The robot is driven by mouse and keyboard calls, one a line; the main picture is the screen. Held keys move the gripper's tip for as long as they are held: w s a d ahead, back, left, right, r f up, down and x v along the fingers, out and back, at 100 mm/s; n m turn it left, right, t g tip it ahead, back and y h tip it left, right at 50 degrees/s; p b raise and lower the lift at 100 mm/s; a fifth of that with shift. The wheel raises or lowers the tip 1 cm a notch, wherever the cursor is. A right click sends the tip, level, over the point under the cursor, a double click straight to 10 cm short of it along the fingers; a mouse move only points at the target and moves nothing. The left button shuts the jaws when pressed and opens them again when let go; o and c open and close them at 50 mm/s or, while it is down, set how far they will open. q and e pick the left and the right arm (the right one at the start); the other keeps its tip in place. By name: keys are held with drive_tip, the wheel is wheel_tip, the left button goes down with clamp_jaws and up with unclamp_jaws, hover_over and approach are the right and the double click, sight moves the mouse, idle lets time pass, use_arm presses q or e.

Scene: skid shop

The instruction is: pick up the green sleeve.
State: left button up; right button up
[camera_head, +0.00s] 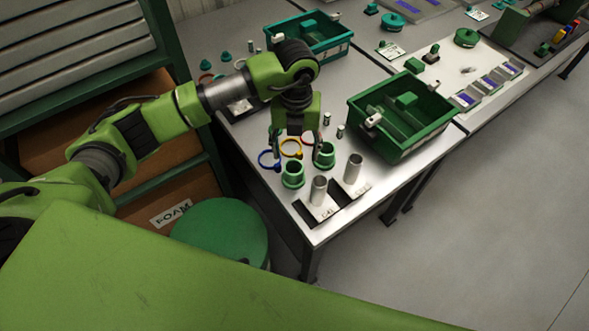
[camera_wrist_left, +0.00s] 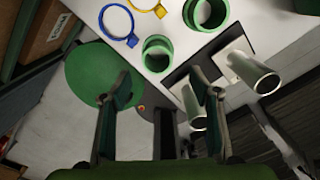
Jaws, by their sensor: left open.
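Two green sleeves stand upright on the metal table near its front corner. One green sleeve (camera_head: 293,175) is nearer the edge, and the other green sleeve (camera_head: 324,155) is to its right and farther back. In the left wrist view, the nearer sleeve (camera_wrist_left: 157,54) appears just beyond and between the finger lines, with the second sleeve (camera_wrist_left: 206,12) at upper right. My left gripper (camera_head: 298,150) points down above the sleeves, open and empty; its fingers also show in the wrist view (camera_wrist_left: 165,85). My right gripper is out of view.
Two metal posts (camera_head: 319,190) stand on labelled plates beside the sleeves. Blue (camera_head: 266,159), yellow and red rings lie behind them. A green divided bin (camera_head: 445,127) stands to the right. A green round lid or drum (camera_head: 222,232) is below the table edge.

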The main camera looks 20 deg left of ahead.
sight(294, 170)
use_arm(q)
drive_tip(key=f, duration=0.4)
drive_tip(key=shift+w+f, duration=0.1)
drive_tip(key=shift+w, duration=0.1)
drive_tip(key=shift+s+a+f+p, duration=0.15)
drive_tip(key=shift+f+p, duration=0.3)
drive_tip(key=shift+f, duration=0.05)
drive_tip(key=shift+s+a+f+p, duration=0.1)
drive_tip(key=shift+s+f+p, duration=0.05)
drive_tip(key=shift+f+p, duration=0.3)
wheel_tip(294, 170, down, 2)
drive_tip(key=shift+f, duration=0.4)
drive_tip(key=shift+w, duration=0.1)
drive_tip(key=c, duration=0.9)
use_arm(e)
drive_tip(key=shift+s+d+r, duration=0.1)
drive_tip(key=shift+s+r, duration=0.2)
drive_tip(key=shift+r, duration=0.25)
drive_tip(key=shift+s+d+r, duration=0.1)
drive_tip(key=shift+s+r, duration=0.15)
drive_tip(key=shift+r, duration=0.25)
